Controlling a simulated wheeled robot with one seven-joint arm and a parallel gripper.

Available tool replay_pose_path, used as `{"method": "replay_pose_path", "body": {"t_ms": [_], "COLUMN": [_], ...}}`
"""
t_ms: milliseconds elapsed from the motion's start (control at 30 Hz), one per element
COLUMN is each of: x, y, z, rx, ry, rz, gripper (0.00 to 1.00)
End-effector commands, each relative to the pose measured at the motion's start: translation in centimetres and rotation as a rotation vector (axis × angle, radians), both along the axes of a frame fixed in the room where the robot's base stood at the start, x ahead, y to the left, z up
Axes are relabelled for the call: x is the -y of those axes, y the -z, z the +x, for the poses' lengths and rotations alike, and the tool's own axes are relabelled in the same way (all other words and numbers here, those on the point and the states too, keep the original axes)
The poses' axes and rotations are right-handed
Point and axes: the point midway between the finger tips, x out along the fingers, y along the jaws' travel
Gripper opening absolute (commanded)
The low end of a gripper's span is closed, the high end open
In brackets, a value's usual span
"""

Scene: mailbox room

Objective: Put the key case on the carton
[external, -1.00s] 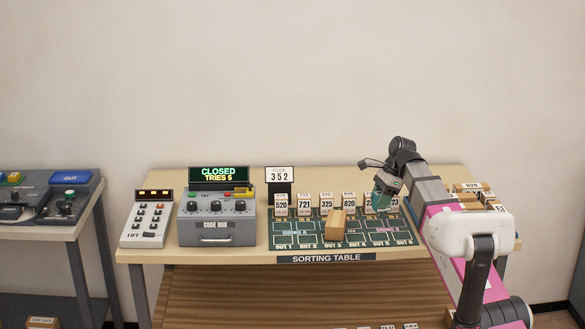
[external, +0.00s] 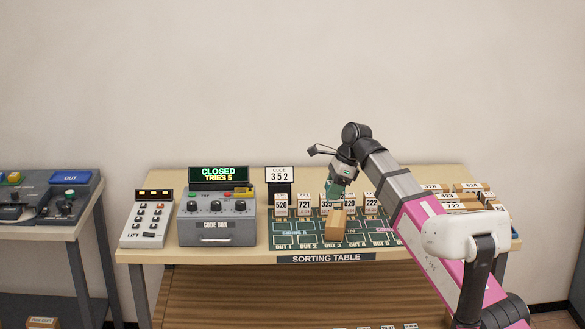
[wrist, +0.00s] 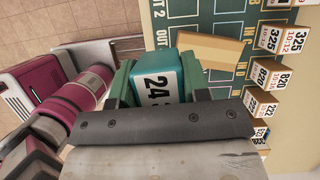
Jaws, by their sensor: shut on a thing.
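My gripper (external: 337,194) is above the sorting table, just above and behind the carton in the external view. In the wrist view its green fingers (wrist: 155,90) are shut on a teal case with a white label reading "24" and a partly hidden digit, which I take for the key case (wrist: 154,88). The carton (external: 335,226) is a plain tan box on the green mat. It also shows in the wrist view (wrist: 212,51), beside and beyond the held case. I cannot tell whether the case touches it.
Numbered white-and-tan boxes (external: 281,205) stand in a row behind the carton. More boxes (external: 460,203) lie at the table's right. A code box (external: 216,224) reading CLOSED and a LIFT keypad (external: 148,222) stand at the left. The mat (external: 290,238) is clear left of the carton.

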Motion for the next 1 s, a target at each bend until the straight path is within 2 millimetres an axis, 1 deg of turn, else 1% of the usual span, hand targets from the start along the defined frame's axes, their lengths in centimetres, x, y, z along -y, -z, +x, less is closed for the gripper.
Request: {"method": "replay_pose_path", "body": {"t_ms": [33, 133, 267, 367, 467, 800, 900, 1000], "x": [-1.2, -2.7, -4.0, -4.2, -3.7, -0.4, 0.5, 1.1], "y": [-0.4, -1.0, -1.5, -1.4, -0.8, 3.2, 4.2, 5.0], "z": [-0.5, -1.3, -2.0, -1.9, -0.9, 4.9, 6.4, 7.4], "rx": [0.002, 0.002, 0.002, 0.000, -0.001, -0.002, -0.002, -0.002], "ry": [0.008, 0.034, 0.054, 0.064, 0.066, 0.066, 0.066, 0.065], "rz": [0.002, 0.005, 0.008, 0.008, 0.008, 0.009, 0.009, 0.009], "gripper": [0.17, 0.17, 0.17, 0.17, 0.17, 0.17, 0.17, 0.17]}}
